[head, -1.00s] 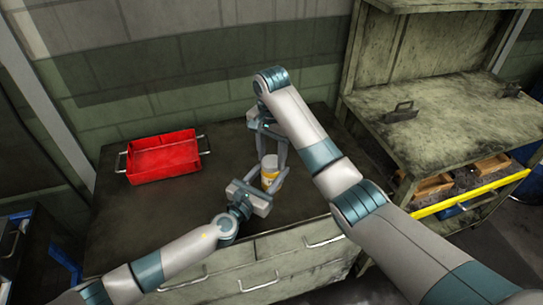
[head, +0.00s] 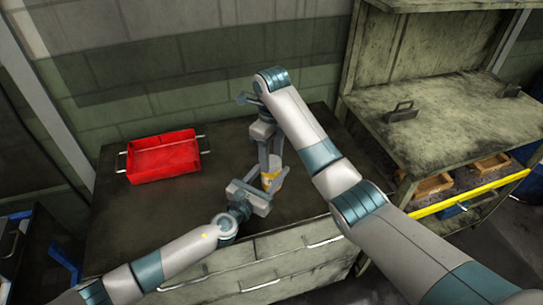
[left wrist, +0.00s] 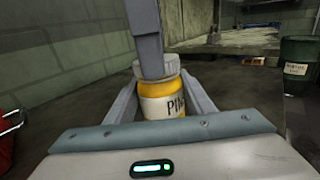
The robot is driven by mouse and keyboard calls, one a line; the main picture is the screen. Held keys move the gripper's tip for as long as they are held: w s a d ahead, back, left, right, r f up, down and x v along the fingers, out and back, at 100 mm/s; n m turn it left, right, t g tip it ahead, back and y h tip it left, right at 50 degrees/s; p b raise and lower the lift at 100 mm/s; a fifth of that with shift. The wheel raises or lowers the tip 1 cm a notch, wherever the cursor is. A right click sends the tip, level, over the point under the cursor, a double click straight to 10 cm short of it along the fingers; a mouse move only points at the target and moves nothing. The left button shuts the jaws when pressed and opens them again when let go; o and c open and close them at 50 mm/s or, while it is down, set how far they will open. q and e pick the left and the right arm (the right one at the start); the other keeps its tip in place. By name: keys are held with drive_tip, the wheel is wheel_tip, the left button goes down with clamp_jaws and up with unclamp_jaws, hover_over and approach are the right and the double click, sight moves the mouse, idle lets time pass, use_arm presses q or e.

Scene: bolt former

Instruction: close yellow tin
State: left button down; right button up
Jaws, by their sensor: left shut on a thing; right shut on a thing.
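The yellow tin (head: 271,182) stands upright near the middle of the dark workbench top. It also shows in the left wrist view (left wrist: 153,106), with a white label and a grey-white lid (left wrist: 174,66) at its top. My left gripper (head: 263,186) is shut around the tin's body from the front left. My right gripper (head: 270,161) reaches down from above and is shut on the lid. Whether the lid is fully seated cannot be told.
A red tray (head: 164,158) with metal handles stands on the bench to the left. A grimy shelf unit (head: 437,130) with wooden boxes (head: 433,186) and a yellow bar stands to the right. A dark green can (left wrist: 298,66) shows in the left wrist view. The wall is behind the bench.

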use_arm(q)
drive_tip(key=shift+s+f, duration=0.1)
use_arm(e)
drive_tip(key=o, duration=1.1)
drive_tip(key=shift+r, duration=0.1)
drive_tip(key=shift+c, duration=0.2)
